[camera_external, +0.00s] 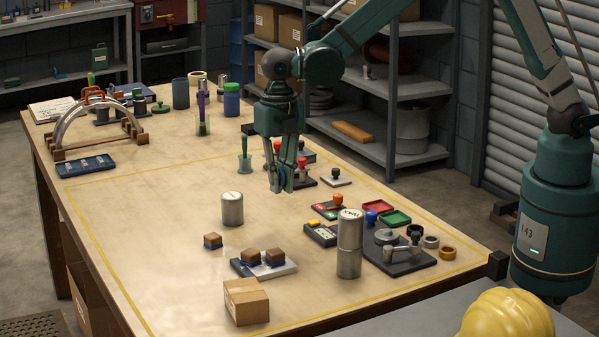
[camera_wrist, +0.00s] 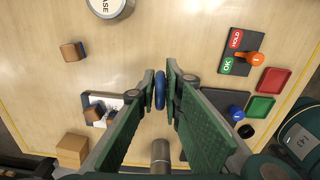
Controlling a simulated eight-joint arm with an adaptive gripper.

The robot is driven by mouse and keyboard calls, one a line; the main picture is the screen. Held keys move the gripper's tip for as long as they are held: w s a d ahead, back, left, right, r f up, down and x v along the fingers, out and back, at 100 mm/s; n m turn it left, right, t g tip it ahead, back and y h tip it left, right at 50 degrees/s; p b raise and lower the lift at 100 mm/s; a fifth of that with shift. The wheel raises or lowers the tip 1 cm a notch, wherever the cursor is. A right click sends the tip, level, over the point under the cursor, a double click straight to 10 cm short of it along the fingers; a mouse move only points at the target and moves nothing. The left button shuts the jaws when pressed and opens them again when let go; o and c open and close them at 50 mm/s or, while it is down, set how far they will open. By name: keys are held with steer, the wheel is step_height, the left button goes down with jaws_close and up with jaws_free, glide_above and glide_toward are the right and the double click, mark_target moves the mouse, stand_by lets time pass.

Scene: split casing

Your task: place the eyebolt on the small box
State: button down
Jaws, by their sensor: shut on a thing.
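My gripper (camera_external: 283,187) is above the table, right of the short metal cylinder. In the wrist view my gripper (camera_wrist: 160,92) is shut on a blue part, the eyebolt (camera_wrist: 160,90), seen edge-on between the green finger pads. In the external view only a little blue shows at the fingertips, and most of the eyebolt is hidden. The small box (camera_external: 246,302) is a brown cardboard box near the front edge of the table. It also shows at the lower left of the wrist view (camera_wrist: 72,150). The gripper is well apart from it.
A short metal cylinder (camera_external: 232,209) stands mid-table. A tray with brown blocks (camera_external: 265,264) lies behind the box, with a single block (camera_external: 212,241) nearby.

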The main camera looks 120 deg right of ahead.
steer(key=w+a+r, duration=0.3)
steer(key=w+a, duration=1.1)
steer(key=w, duration=0.1)
step_height(320, 180, up, 3)
steer(key=m+p, duration=0.1)
glide_above(245, 290)
steer(key=shift+f, duration=0.15)
steer(key=shift+s, duration=0.1)
steer(key=shift+f+p, duration=0.45)
steer(key=shift+f, duration=2.7)
steer(key=shift+f, duration=1.85)
steer(key=shift+f, duration=0.15)
